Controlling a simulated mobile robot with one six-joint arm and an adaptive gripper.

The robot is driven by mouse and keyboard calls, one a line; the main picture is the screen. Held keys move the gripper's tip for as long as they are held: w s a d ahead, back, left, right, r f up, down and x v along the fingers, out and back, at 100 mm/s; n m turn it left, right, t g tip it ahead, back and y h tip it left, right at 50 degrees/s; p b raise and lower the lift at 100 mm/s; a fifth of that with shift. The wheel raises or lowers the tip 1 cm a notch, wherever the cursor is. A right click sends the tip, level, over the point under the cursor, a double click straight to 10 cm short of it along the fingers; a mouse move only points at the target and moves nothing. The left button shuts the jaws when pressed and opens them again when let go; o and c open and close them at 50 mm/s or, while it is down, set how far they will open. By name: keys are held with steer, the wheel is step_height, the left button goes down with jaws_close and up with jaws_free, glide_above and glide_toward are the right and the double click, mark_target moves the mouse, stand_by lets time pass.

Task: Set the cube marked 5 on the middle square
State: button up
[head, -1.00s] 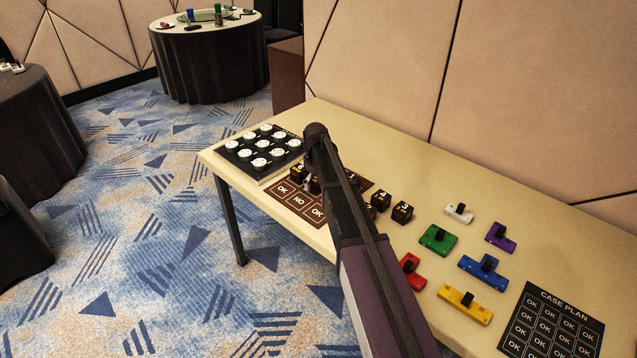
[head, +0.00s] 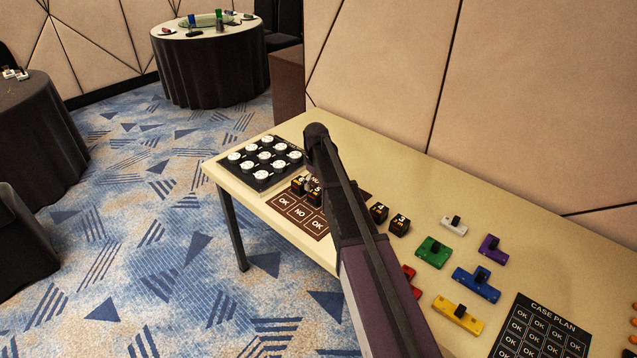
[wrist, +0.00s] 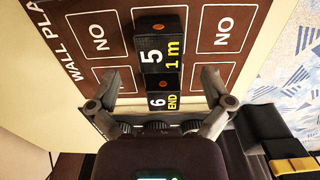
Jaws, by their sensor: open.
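The black cube marked 5 (wrist: 162,41), with a yellow "1 m" label, appears over the middle square of the brown wall plan mat (wrist: 118,15) and hides that square. In the head view the cube marked 5 (head: 316,194) is beside my arm. In the head view my arm hides most of the gripper.
Cubes marked 4 (head: 379,212) and 3 (head: 400,225) stand right of my arm. A black panel with white round knobs (head: 290,180) lies beyond the mat. Coloured blocks, such as a green one (head: 433,251), and a case plan card (head: 540,340) lie further right.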

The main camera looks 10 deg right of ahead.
mark_target(317, 191)
step_height(317, 191, up, 7)
steer(key=p, duration=0.6)
steer(key=shift+f, duration=0.2)
stand_by(0.5)
steer(key=s+m, duration=0.7)
steer(key=s, duration=2.2)
steer(key=shift+s+d, duration=0.15)
steer(key=shift+d, duration=0.25)
